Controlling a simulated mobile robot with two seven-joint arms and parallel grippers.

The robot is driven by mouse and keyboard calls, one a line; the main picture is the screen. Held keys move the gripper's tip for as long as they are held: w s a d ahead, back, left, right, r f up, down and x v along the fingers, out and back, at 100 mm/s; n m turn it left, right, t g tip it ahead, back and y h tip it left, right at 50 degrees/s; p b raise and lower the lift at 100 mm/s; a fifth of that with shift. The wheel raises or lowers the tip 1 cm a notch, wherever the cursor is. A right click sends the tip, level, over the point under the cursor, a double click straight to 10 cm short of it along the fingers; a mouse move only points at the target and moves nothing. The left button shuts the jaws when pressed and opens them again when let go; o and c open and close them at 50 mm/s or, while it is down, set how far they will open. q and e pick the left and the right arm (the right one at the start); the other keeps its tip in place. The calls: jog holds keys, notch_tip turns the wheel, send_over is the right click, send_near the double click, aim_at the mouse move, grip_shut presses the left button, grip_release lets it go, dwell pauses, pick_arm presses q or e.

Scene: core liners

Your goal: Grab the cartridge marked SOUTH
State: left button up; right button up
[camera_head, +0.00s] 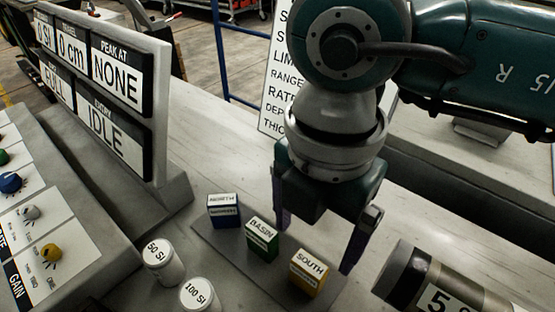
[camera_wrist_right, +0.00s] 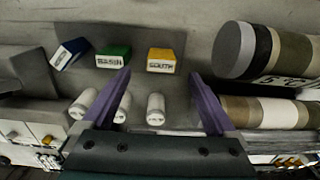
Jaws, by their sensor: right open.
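The SOUTH cartridge (camera_head: 309,272) is a yellow box with a white label, upright on a grey tray (camera_head: 222,243) in the head view. It also shows in the right wrist view (camera_wrist_right: 161,60), ahead of the fingers and between their lines. The green BASIN cartridge (camera_head: 262,239) and a blue cartridge (camera_head: 223,210) stand in a row to its left on the same tray. My right gripper (camera_head: 314,240) is open and empty, above and behind the SOUTH cartridge, apart from it; its purple-lined fingers show in the right wrist view (camera_wrist_right: 165,90). My left gripper is not in view.
White cylinders marked 50 SI (camera_head: 160,258) and 100 SI (camera_head: 199,294) stand left of the tray. A large banded core (camera_head: 440,285) lies close on the right. A display panel (camera_head: 110,90) and a knob console (camera_head: 40,235) stand at the left.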

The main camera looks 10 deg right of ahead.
aim_at(310, 264)
notch_tip(310, 264, down, 7)
jog(key=shift+s+a+b, duration=0.1)
jog(key=shift+s+b, duration=0.05)
jog(key=shift+b, duration=0.15)
jog(key=c, duration=1.5)
